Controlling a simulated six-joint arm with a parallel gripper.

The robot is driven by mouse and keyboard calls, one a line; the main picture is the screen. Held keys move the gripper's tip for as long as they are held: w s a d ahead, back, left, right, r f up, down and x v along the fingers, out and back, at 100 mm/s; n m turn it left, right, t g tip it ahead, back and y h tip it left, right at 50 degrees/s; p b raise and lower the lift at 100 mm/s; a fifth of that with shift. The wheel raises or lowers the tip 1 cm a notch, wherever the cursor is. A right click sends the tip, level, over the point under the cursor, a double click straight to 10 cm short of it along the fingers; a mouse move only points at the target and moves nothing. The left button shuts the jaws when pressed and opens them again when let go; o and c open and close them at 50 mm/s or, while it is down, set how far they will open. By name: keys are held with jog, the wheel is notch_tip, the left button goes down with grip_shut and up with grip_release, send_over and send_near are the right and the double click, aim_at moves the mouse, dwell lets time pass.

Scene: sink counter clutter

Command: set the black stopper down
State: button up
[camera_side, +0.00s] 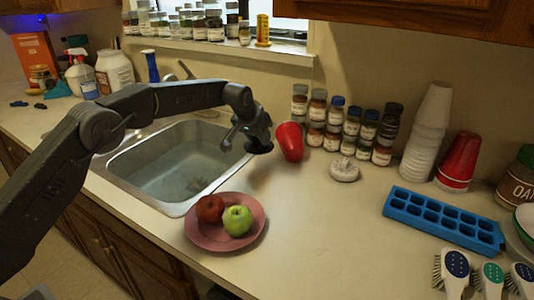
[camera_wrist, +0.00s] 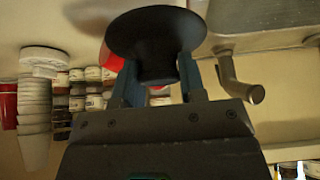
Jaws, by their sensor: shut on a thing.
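The black stopper (camera_wrist: 155,35) is a round black disc with a short neck, seen large in the wrist view. My gripper (camera_wrist: 155,88) is shut on its neck, with one finger on each side. In the side view my gripper (camera_side: 252,132) is above the counter at the right edge of the sink, and the stopper (camera_side: 260,149) hangs under it as a dark disc. The stopper appears to be held above the surface; the exact gap is hard to tell.
A red cup (camera_side: 290,141) is just right of the stopper. A pink plate (camera_side: 222,244) with two apples is in front. The sink (camera_side: 178,160) opens at left. Spice jars (camera_side: 333,125), a white lump (camera_side: 344,170) and a blue ice tray (camera_side: 444,217) stand right. The mid counter is clear.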

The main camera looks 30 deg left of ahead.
aim_at(267, 151)
jog(key=shift+w+d+f, duration=0.25)
jog(key=shift+d+f, duration=0.15)
jog(key=shift+d, duration=0.2)
jog(key=shift+w+d+f, duration=0.25)
jog(key=shift+d+f, duration=0.15)
jog(key=shift+d, duration=0.15)
jog(key=shift+f, duration=1.95)
jog(key=o, duration=0.9)
jog(key=shift+f, duration=0.15)
jog(key=shift+r, duration=0.3)
jog(key=v, duration=1.2)
jog(key=shift+f, duration=0.1)
jog(key=shift+s, duration=0.1)
